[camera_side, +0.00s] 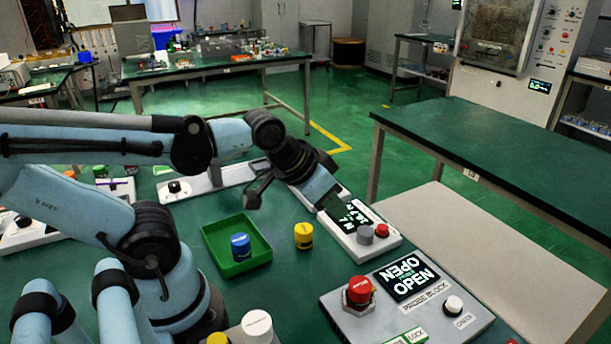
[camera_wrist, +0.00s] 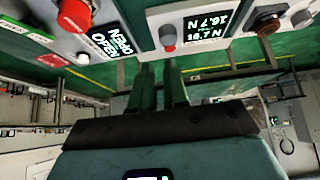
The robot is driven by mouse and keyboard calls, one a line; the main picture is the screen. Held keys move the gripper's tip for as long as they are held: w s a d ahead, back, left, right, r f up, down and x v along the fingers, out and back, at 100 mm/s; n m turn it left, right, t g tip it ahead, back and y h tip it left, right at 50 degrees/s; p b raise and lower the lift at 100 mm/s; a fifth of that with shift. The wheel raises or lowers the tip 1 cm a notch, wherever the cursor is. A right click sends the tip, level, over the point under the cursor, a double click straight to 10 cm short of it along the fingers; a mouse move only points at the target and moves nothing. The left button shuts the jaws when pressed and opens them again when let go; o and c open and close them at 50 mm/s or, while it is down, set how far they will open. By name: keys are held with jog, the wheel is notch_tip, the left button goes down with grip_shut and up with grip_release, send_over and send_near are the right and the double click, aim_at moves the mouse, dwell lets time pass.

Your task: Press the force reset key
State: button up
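The white force box (camera_side: 352,238) has a lit display with a reading in N, a grey round knob (camera_side: 365,233) and a small red button (camera_side: 381,231) at its near end. No label on either control is readable. The box also shows in the wrist view (camera_wrist: 236,10), with the grey knob (camera_wrist: 168,33) and red button (camera_wrist: 170,48) ahead of the fingertips. My gripper (camera_side: 330,203) is above the display end of the box, apart from the red button. In the wrist view its two fingers (camera_wrist: 160,75) show a narrow gap with nothing held between them.
A grey probe block panel (camera_side: 455,318) with a red knob (camera_side: 359,290) and an OPEN display stands at the near right. A green tray (camera_side: 212,240) holds a blue cylinder (camera_side: 241,246). A yellow cylinder (camera_side: 303,236) stands between the tray and the force box.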

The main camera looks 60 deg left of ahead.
grip_shut()
dwell(0.8)
jog(key=shift+w, duration=0.1)
dwell(0.4)
jog(key=n+t+h, duration=0.2)
jog(key=n+h, duration=0.1)
jog(key=n, duration=0.2)
send_over(378, 227)
jog(key=shift+w+r, duration=0.1)
jog(key=shift+r, duration=0.15)
jog(key=shift+f, duration=0.1)
jog(key=shift+f, duration=4.3)
jog(key=shift+f, duration=0.2)
